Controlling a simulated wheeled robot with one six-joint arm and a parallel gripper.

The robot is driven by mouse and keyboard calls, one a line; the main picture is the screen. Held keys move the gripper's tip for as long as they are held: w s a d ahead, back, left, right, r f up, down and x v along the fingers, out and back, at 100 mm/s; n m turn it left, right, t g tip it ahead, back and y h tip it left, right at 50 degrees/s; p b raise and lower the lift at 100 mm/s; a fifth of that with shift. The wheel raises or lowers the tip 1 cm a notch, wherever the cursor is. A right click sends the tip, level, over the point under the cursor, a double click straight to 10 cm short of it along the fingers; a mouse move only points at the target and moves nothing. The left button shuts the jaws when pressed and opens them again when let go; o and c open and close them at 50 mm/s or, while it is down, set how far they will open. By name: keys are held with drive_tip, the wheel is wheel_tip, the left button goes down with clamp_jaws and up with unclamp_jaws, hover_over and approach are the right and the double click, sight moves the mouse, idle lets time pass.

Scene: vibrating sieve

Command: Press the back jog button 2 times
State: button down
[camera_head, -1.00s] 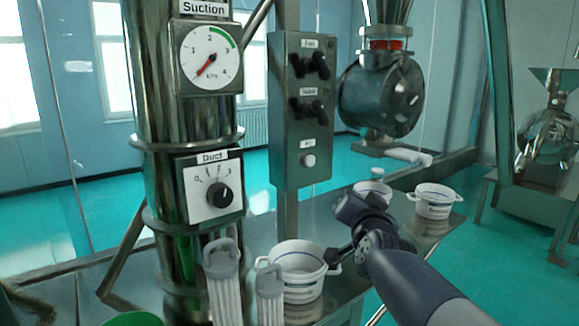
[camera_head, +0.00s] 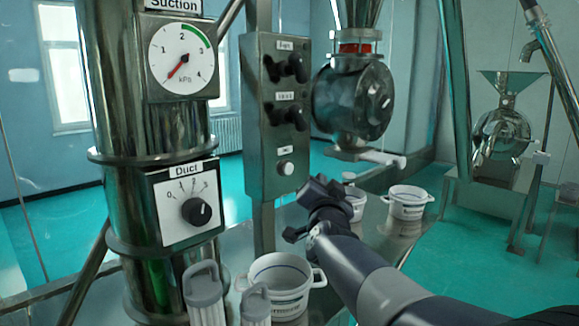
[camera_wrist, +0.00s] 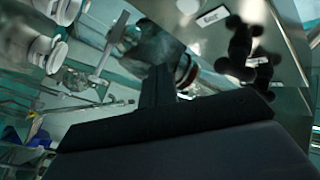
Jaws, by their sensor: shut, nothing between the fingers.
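A grey control box (camera_head: 272,130) stands upright in the middle of the head view. Low on its face, under a small label too small to read, is a round white button (camera_head: 286,168). It also appears to show at the top of the wrist view (camera_wrist: 188,6), beside a white label. Whether this is the back jog button I cannot tell. My gripper (camera_head: 292,236) is below and slightly right of the button in the head view, apart from it. In the wrist view its dark fingers (camera_wrist: 158,84) are together and hold nothing.
Black knobs (camera_head: 292,68) sit above the button. A steel duct column (camera_head: 160,150) with a gauge and dial stands left. White pots (camera_head: 280,273) (camera_head: 408,203) stand on the bench below. A rotary valve (camera_head: 352,100) is right of the box.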

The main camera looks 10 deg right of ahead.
sight(293, 167)
drive_tip(key=w+a+p, duration=0.3)
drive_tip(key=w+a, duration=0.1)
drive_tip(key=w, duration=0.1)
drive_tip(key=shift+w, duration=0.35)
drive_tip(key=shift+w+a, duration=0.1)
drive_tip(key=shift+a, duration=0.05)
idle(1.8)
drive_tip(key=shift+w+a+p, duration=0.15)
drive_tip(key=shift+w+p, duration=0.05)
drive_tip(key=shift+p, duration=0.1)
drive_tip(key=shift+w+a, duration=0.3)
drive_tip(key=shift+w, duration=0.1)
idle(0.7)
idle(0.3)
drive_tip(key=shift+s+d+b, duration=0.4)
drive_tip(key=shift+s+d, duration=0.15)
drive_tip(key=shift+s, duration=0.2)
